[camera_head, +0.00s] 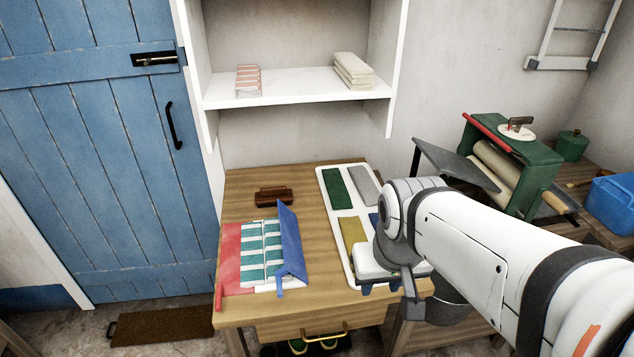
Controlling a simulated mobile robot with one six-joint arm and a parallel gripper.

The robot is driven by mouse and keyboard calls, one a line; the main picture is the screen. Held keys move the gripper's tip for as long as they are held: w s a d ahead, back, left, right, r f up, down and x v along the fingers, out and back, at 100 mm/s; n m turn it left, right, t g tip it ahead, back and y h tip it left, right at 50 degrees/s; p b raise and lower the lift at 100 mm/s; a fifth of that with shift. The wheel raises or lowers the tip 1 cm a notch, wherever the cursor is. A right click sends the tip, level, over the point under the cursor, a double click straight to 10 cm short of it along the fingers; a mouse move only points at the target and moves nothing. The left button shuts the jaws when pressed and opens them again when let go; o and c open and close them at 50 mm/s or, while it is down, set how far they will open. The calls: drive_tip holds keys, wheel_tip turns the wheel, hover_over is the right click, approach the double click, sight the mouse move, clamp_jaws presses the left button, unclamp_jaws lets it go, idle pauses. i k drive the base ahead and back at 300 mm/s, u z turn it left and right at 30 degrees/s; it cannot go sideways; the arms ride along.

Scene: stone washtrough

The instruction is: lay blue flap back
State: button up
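A folding board lies on the wooden table, with a red flap (229,262) flat at its left and a blue flap (291,243) at its right. The blue flap is tilted up from the table, with a narrow blue tab (280,284) at its front. A teal and white striped cloth (262,251) lies folded between the flaps. My gripper (381,289) is right of the board, over the front of the white tray, clear of the blue flap. Its two dark fingertips look apart with nothing visible between them.
The white tray (325,202) holds green, grey, yellow and blue pieces, partly hidden by my arm. A brown brush-like block (273,197) lies behind the board. A shelf (300,84) hangs above. A green roller press (513,172) stands at right.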

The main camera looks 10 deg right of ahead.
sight(292, 252)
drive_tip(key=z, duration=1.6)
drive_tip(key=k, duration=1.6)
drive_tip(key=u, duration=1.15)
drive_tip(key=i, duration=1)
drive_tip(key=u, duration=0.05)
